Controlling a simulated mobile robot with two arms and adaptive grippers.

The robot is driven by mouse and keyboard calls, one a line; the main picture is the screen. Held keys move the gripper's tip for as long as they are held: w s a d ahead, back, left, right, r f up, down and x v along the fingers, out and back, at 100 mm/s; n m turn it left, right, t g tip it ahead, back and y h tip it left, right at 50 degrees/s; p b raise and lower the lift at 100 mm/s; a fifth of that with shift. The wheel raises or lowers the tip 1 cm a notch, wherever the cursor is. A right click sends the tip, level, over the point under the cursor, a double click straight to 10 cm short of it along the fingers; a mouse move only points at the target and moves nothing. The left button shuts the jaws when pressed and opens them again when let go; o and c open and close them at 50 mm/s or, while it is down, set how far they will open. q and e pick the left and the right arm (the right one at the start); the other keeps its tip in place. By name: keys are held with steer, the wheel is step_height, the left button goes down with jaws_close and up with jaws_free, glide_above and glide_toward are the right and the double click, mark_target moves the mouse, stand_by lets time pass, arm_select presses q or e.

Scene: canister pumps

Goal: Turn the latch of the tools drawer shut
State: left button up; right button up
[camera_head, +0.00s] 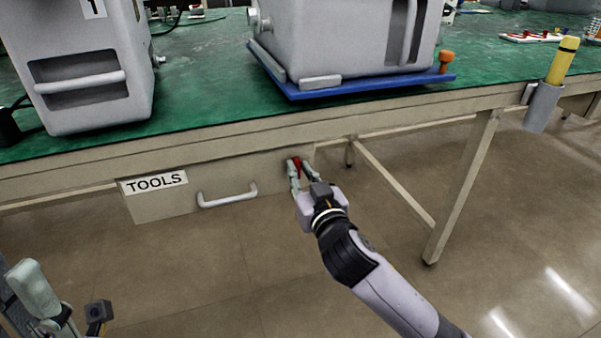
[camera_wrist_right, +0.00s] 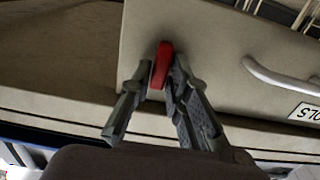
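The tools drawer (camera_head: 222,207) sits under the bench top, with a white TOOLS label (camera_head: 153,182) and a pale bar handle (camera_head: 228,196). Its front looks flush with the bench frame. The red latch (camera_head: 296,164) is at the drawer's right end. In the right wrist view the latch (camera_wrist_right: 161,64) stands near upright, slightly tilted, with its lower part between the fingers. My right gripper (camera_head: 302,170) is closed around the latch, one finger on each side. My left gripper (camera_head: 38,290) is low at the left edge, partly cut off, away from the drawer.
A grey canister pump (camera_head: 92,75) stands on the green bench top (camera_head: 200,85). Another pump (camera_head: 345,40) stands on a blue tray (camera_head: 370,87). A yellow tool (camera_head: 562,62) sits in a grey holder (camera_head: 542,108) at the bench edge. The floor in front is clear.

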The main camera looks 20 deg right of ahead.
jaws_close()
